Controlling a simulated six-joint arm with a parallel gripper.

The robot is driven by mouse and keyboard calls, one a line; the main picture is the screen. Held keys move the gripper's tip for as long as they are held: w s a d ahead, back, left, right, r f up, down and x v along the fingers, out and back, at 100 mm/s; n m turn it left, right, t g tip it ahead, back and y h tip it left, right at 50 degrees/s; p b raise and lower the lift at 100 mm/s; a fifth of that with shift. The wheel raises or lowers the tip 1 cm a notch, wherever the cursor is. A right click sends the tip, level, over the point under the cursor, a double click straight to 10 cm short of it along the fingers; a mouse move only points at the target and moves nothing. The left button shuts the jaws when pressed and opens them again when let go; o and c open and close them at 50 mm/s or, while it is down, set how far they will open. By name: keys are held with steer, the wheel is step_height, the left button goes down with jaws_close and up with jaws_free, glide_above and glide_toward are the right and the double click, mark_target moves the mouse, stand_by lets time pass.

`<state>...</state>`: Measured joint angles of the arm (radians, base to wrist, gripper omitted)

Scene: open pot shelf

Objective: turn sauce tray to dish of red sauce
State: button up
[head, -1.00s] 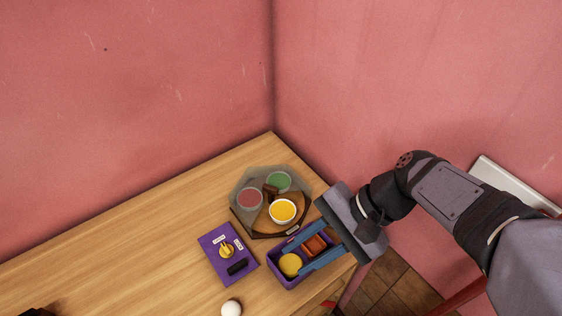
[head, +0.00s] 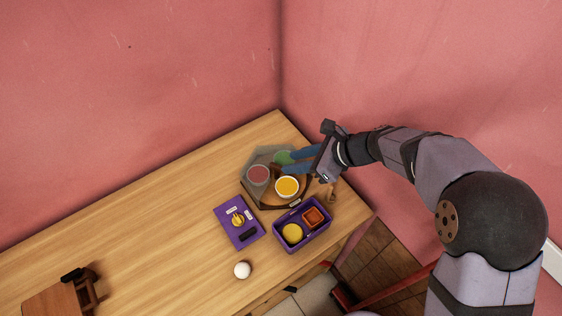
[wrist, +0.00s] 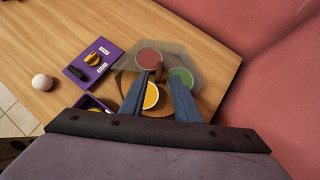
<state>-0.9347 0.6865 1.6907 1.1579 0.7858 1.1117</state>
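The sauce tray (head: 305,192) is a round wooden turntable under a grey, see-through angular cover (head: 249,180). It holds a dish of red sauce (head: 258,175) at left, a dish of green sauce (head: 283,157) at back and a dish of yellow sauce (head: 287,186) at the cover's open front. A brown upright handle stands mid-tray and shows in the wrist view (wrist: 158,70). My gripper (head: 286,164) is over the tray with its blue fingers apart. In the wrist view the handle is between or just beyond the fingertips (wrist: 156,82); contact cannot be told.
A purple box (head: 301,239) with a yellow round item and an orange-red square one stands in front of the tray. A purple panel (head: 238,222) with a yellow dial lies left of it. A white ball (head: 242,270) is nearer.

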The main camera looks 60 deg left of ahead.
mark_target(276, 165)
steer(key=shift+p+x, duration=0.75)
steer(key=shift+x, duration=2.3)
jaws_close()
